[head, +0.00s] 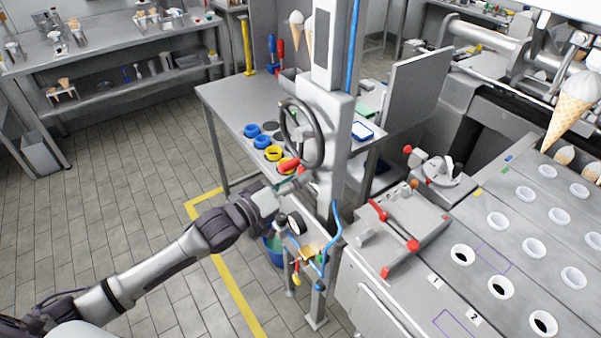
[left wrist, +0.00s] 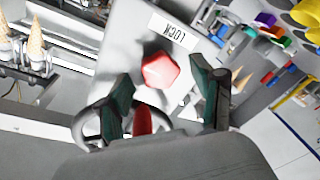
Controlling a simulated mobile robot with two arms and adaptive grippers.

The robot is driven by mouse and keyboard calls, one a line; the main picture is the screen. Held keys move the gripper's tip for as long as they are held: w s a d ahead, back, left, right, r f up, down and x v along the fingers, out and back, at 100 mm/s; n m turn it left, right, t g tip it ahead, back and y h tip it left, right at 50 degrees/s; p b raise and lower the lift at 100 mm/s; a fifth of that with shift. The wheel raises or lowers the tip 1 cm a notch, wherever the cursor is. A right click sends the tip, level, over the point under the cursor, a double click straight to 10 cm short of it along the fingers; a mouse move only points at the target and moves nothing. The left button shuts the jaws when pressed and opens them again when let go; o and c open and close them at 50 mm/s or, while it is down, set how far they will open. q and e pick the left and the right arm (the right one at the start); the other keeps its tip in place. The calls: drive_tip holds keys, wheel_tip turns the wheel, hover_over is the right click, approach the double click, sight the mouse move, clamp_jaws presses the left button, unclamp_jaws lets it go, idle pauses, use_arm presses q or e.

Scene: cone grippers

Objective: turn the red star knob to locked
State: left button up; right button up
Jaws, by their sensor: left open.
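The red star knob (left wrist: 160,70) sits on a pale plate in the left wrist view, beside a white label (left wrist: 173,31) with dark lettering that reads roughly LOCK. My left gripper (left wrist: 160,80) is open. Its two dark green fingers stand on either side of the knob in the picture, with gaps between; how far the tips are from it in depth I cannot tell. In the head view my left gripper (head: 287,186) is by the grey machine column, below the handwheel. I cannot make out the knob there. My right gripper is not in view.
A dark handwheel (head: 318,140) with a red handle (head: 289,166) is close above my left gripper; the handle also shows between the fingers in the wrist view. A blue hose (head: 337,225) hangs just right. A steel table (head: 225,98) with coloured rings stands behind.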

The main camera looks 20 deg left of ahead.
use_arm(q)
drive_tip(key=shift+w+d, duration=0.4)
drive_tip(key=shift+w, duration=0.2)
drive_tip(key=c, duration=1.1)
